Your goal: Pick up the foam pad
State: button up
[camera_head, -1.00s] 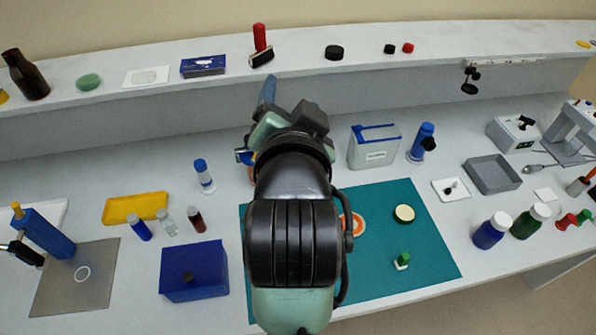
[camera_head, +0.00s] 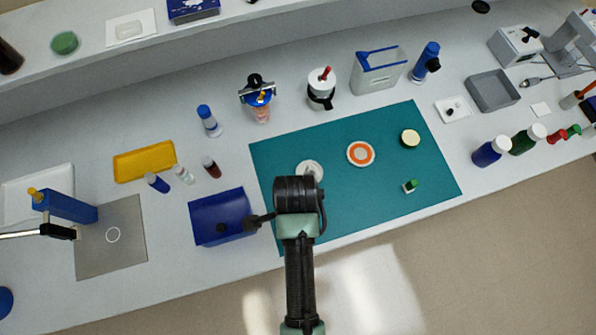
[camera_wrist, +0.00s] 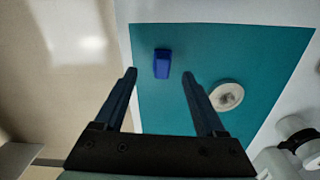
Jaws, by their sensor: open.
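A small blue block (camera_wrist: 162,63) on the teal mat (camera_wrist: 250,50) seems to be the foam pad, though I cannot be sure. In the wrist view it appears between the fingertips of my gripper (camera_wrist: 159,74), slightly beyond them. The gripper is open with nothing between its fingers. How far above the block it is, I cannot tell. In the head view my arm reaches over the left front part of the mat (camera_head: 335,215), and the block is hidden there.
A white disc (camera_wrist: 226,96) lies right of the block, on the mat. An orange-ringed disc (camera_head: 360,153), a cream disc (camera_head: 410,139) and a green-and-white piece (camera_head: 410,187) share the mat. A blue box (camera_head: 221,216) stands just left. A green oval (camera_head: 65,42) is on the shelf.

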jog(key=shift+w+f+p, duration=0.15)
jog(key=shift+f+p, duration=0.3)
jog(key=shift+f, duration=2.25)
grip_shut()
